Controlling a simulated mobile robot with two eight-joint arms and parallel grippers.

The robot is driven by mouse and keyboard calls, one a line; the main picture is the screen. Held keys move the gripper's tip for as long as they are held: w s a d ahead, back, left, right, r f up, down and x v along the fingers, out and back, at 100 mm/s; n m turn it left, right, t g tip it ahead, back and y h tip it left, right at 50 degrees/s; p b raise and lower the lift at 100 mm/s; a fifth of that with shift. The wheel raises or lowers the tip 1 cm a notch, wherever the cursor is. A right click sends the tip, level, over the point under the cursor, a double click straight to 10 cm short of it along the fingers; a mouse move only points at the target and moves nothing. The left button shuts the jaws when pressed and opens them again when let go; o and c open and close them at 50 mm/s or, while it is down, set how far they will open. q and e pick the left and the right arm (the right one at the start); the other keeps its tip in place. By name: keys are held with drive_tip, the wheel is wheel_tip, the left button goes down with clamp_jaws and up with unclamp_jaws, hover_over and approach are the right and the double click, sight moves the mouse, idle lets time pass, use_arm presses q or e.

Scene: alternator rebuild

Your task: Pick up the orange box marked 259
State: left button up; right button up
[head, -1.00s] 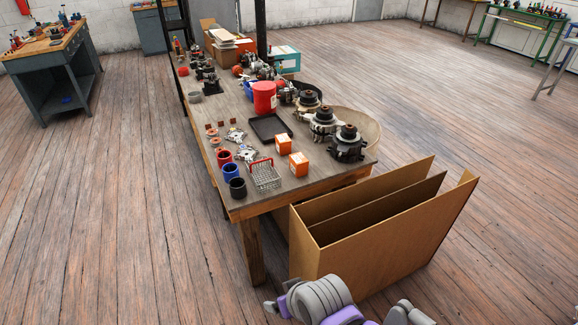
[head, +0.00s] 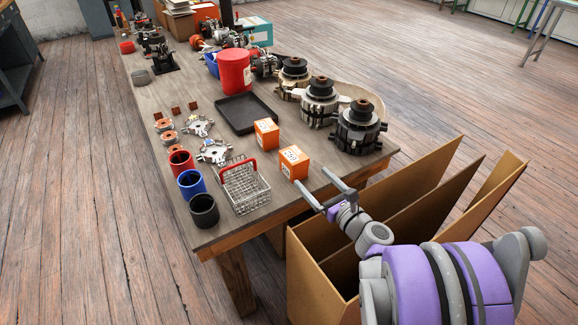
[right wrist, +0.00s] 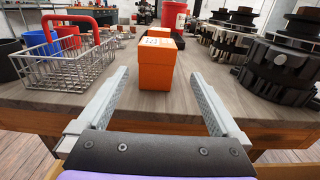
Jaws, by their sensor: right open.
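Two small orange boxes with white labels stand on the wooden table. The nearer orange box (head: 293,163) has dark printing on its label, but I cannot read the number with certainty. The farther orange box (head: 266,133) stands just behind it. My right gripper (head: 310,177) is open and empty at the table's front edge, its fingers pointing at the nearer box. In the right wrist view the nearer box (right wrist: 156,70) stands upright ahead, between the lines of the two fingers, and mostly hides the farther one. My left gripper is not in view.
A wire basket (head: 245,189) with a red handle stands left of the nearer box. A black tray (head: 248,112) lies behind. A tall open cardboard box (head: 400,195) stands on the floor under my right arm.

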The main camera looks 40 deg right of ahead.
sight(302, 168)
drive_tip(key=w, duration=0.4)
drive_tip(key=shift+r, duration=0.1)
drive_tip(key=w, duration=0.4)
drive_tip(key=w+b, duration=0.1)
drive_tip(key=w, duration=0.1)
drive_tip(key=shift+d+f, duration=0.2)
drive_tip(key=shift+f, duration=0.1)
drive_tip(key=c, duration=1.5)
drive_tip(key=shift+r, duration=0.15)
